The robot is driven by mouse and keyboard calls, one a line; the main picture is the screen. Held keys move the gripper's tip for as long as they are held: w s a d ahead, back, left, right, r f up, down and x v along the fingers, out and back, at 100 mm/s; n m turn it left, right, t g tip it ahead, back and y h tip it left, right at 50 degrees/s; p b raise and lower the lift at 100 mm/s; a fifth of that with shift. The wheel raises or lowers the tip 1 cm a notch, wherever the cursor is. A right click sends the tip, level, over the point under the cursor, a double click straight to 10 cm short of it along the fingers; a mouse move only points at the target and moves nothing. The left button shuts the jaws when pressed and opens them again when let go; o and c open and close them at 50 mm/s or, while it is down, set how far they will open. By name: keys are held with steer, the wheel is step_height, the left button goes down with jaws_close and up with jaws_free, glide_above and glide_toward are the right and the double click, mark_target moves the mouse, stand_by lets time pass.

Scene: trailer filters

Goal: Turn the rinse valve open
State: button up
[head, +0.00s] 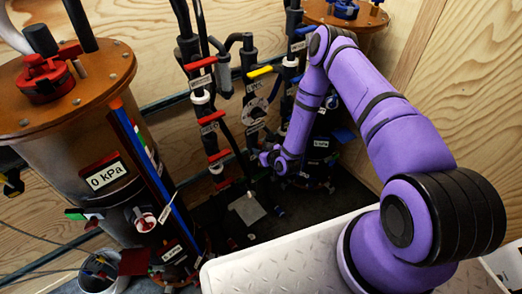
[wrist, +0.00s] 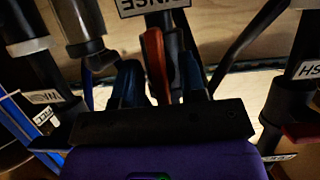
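In the wrist view, a sign reading "NSE" (wrist: 153,5), its left part cut off, hangs at the top. Just below it is a red-orange valve handle (wrist: 155,58), pointing down toward my gripper. My gripper (wrist: 162,88) is open, with dark bluish fingers on both sides of the handle and gaps visible to each. Whether the handle is deep between the fingers is unclear. In the head view my gripper (head: 266,158) is low among the dark pipes at centre, and I cannot make out this handle there.
In the head view, red handles (head: 211,118), a yellow handle (head: 259,72) and a blue handle (head: 303,32) sit on nearby pipes. A tank with a "0 kPa" label (head: 106,177) stands left. A bucket (head: 103,270) is at lower left. Pipes crowd both sides of my gripper.

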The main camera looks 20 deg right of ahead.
steer(key=shift+s, duration=0.1)
steer(key=v, duration=1)
steer(key=shift+s, duration=0.3)
steer(key=shift+s+d+r, duration=0.1)
